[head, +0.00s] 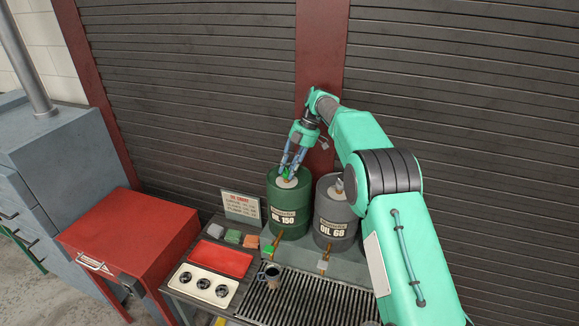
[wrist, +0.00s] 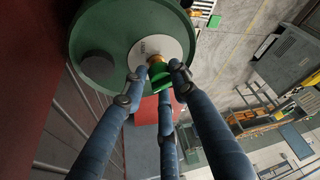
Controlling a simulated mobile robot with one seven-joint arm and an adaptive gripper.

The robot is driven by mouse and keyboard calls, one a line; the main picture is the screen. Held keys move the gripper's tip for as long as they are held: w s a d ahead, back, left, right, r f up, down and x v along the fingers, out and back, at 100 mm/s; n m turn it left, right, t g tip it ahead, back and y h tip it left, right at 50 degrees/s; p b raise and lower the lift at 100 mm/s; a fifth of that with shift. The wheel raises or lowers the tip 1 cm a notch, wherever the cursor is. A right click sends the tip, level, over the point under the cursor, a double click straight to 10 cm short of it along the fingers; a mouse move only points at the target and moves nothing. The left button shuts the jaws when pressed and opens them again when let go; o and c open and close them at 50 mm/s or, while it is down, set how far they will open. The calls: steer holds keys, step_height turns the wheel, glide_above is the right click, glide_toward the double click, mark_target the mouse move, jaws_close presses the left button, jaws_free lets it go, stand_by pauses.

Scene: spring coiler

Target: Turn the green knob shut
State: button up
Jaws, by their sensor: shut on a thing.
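The green drum marked "OIL 150" (head: 292,210) stands upright on the bench. On its top, in the wrist view, is a pale round plate (wrist: 146,47) with a brass fitting and a small green knob (wrist: 159,82). My gripper (head: 287,173) comes down from above onto the drum top. In the wrist view, its three blue fingers (wrist: 157,80) are shut around the green knob, which they partly cover. A brass tap with a green handle (head: 268,250) is at the drum's lower front, clear of my gripper.
A grey drum marked "OIL 68" (head: 335,217) stands close on the right. Below the taps are a dark mug (head: 271,272) and a slatted grate (head: 300,298). A red tray (head: 222,259) and a panel with three black knobs (head: 201,286) are at the left. A sign (head: 240,207) stands behind.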

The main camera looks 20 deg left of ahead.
steer(key=shift+a+r+n+h+p, duration=0.25)
steer(key=shift+n+p, duration=0.3)
steer(key=shift+n, duration=0.35)
steer(key=shift+f, duration=0.1)
steer(key=o, duration=0.8)
steer(key=shift+d, duration=0.1)
steer(key=shift+o, duration=1.3)
steer(key=shift+s, duration=0.25)
steer(key=shift+w+d, duration=0.1)
steer(key=shift+w, duration=0.1)
steer(key=v, duration=0.7)
steer(key=shift+w, duration=0.2)
steer(key=shift+d, duration=0.1)
